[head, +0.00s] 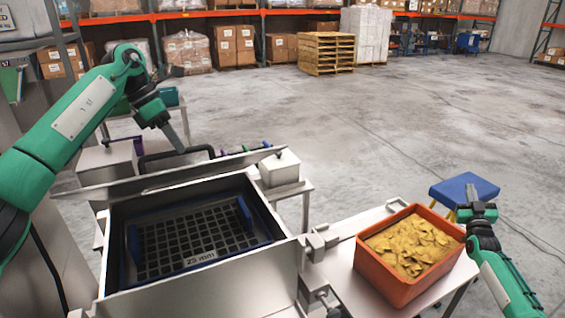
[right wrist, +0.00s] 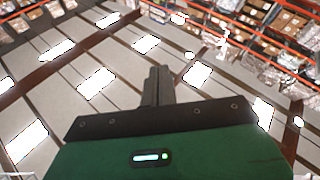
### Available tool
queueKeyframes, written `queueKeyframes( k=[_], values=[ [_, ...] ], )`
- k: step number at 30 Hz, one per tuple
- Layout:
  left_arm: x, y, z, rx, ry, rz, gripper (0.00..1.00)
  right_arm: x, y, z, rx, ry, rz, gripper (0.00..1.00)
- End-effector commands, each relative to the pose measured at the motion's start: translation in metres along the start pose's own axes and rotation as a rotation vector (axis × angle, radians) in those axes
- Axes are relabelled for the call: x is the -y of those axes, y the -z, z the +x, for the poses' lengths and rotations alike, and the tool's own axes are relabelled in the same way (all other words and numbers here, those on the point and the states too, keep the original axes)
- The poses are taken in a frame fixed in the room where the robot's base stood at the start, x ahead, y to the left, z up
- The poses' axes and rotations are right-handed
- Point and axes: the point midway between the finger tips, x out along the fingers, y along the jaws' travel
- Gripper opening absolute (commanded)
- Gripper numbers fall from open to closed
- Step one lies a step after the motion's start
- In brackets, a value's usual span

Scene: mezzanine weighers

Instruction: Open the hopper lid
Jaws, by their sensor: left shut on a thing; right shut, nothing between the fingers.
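A black bar handle (head: 150,160) shows behind the lid's upper edge. My left gripper (head: 181,146) is shut on the handle; its fingertips are partly hidden by the lid.
The orange crate (head: 375,268) of yellow chips stands on a metal table (head: 340,283) right of the hopper. A blue-topped stool (head: 450,190) is behind it. A white box (head: 280,168) sits just beyond the hopper's far right corner. The floor behind is clear up to pallets and shelves.

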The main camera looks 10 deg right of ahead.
Motion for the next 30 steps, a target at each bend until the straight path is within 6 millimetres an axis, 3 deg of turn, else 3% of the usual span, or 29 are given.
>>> queueKeyframes(
  k=[1,8,14,18,24,30],
  values=[
    [-0.007,0.007,0.007,-0.007,-0.006,-0.016,0.0,0.02,0.005,-0.003,-0.033,0.027,-0.036,0.0],
    [-0.006,0.007,0.007,-0.007,-0.006,-0.016,0.0,0.111,0.062,-0.013,-0.268,0.15,-0.258,0.0],
    [-0.006,0.007,0.007,-0.007,-0.006,-0.016,0.0,0.205,0.128,-0.044,-0.563,0.242,-0.468,0.0],
    [-0.006,0.007,0.007,-0.007,-0.006,-0.016,0.0,0.268,0.175,-0.077,-0.796,0.278,-0.602,0.0],
    [-0.007,0.007,0.007,-0.007,-0.006,-0.016,0.0,0.344,0.235,-0.136,-1.136,0.284,-0.763,0.0],
    [-0.007,0.007,0.007,-0.007,-0.006,-0.016,0.0,0.391,0.272,-0.185,-1.39,0.255,-0.869,0.0]
  ],
)
